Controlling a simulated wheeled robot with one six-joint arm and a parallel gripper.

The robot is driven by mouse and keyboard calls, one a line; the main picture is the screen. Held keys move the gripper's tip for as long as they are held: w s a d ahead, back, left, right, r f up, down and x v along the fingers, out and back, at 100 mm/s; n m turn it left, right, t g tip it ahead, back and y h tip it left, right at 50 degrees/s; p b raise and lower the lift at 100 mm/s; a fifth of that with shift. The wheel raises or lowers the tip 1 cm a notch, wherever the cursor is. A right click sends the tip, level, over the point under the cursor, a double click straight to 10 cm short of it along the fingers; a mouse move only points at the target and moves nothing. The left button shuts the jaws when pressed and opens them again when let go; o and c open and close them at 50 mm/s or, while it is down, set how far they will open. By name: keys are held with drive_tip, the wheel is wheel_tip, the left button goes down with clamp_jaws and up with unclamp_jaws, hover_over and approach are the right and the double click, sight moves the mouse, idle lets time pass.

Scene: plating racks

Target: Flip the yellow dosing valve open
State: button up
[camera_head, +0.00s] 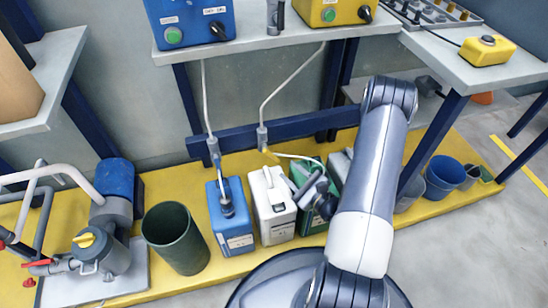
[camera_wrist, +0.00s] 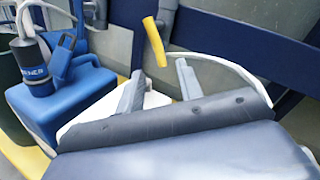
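The yellow dosing valve handle (camera_head: 270,157) sits at the lower end of a thin pipe, above the canisters along the wall. In the wrist view the yellow handle (camera_wrist: 154,42) is a short bar, tilted slightly, below a grey pipe fitting (camera_wrist: 167,14). My gripper (camera_head: 302,187) is over the white and green canisters, to the right of and below the handle in the head view. In the wrist view my gripper (camera_wrist: 160,80) has its two fingers apart with nothing between them. The handle appears just beyond the gap, without visible contact.
A blue valve handle (camera_head: 213,146) hangs above the blue canister (camera_head: 230,215). The white canister (camera_head: 272,204) stands beside it. A white hose (camera_wrist: 215,62) curves behind my right finger. A dark bin (camera_head: 175,238) and pump stand at the left. Shelves with control boxes overhang above.

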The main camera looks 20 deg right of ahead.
sight(276, 160)
drive_tip(key=b+x, duration=0.1)
drive_tip(key=x, duration=0.7)
drive_tip(key=shift+f, duration=0.1)
clamp_jaws()
